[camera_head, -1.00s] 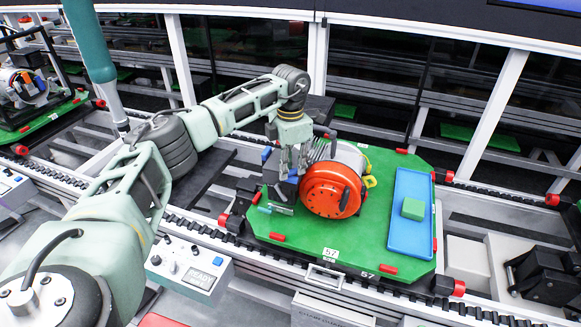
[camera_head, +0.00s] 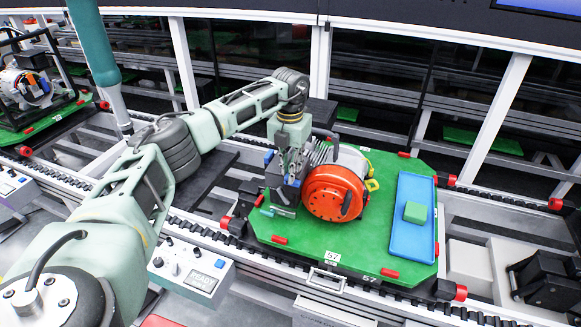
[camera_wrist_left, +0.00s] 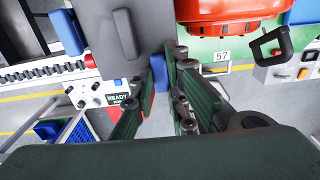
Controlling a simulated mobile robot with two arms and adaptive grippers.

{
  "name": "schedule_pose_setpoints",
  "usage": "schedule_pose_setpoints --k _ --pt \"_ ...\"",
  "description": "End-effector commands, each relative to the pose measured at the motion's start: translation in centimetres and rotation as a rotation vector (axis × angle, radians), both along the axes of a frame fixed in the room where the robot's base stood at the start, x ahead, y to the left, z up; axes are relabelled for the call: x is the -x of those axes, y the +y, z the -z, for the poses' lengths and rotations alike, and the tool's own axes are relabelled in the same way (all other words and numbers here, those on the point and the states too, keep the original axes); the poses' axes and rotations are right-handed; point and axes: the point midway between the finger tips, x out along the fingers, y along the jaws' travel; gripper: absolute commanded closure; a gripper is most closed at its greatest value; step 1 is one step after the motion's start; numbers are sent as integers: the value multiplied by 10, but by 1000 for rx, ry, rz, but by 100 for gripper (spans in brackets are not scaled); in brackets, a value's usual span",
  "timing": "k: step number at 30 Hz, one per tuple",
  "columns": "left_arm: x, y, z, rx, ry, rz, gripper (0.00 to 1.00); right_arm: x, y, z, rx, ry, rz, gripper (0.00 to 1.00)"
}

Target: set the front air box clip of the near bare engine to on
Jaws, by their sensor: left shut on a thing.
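The near engine, with a round orange-red cover (camera_head: 334,192), stands on a green pallet (camera_head: 340,250). A grey box part with blue clips sits at its left side; in the left wrist view this grey air box (camera_wrist_left: 160,22) shows from close up. My left gripper (camera_head: 287,180) is down at that box, left of the orange cover. In the left wrist view its fingers (camera_wrist_left: 160,85) are shut on a blue clip (camera_wrist_left: 158,70) at the box's edge. My right gripper is not in view.
A blue tray (camera_head: 402,240) with a green block (camera_head: 415,212) lies on the pallet's right side. A control box marked READY (camera_head: 195,275) stands in front of the conveyor rail. Another engine (camera_head: 25,90) is at the far left.

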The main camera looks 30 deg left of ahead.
Motion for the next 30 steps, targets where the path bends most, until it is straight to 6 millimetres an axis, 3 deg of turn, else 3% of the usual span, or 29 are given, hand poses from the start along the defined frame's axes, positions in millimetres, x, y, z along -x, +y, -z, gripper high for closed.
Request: schedule_pose_setpoints --k 18,19,24,30 --pt "-2 2 -3 0 -9 -48 100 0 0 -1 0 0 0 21" --pt "-2 2 -3 0 -9 -48 85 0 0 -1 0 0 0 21" --pt "-1 1 -2 -1 -7 -46 70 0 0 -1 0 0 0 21" --pt "-1 1 -1 0 -4 -45 67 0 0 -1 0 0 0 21"
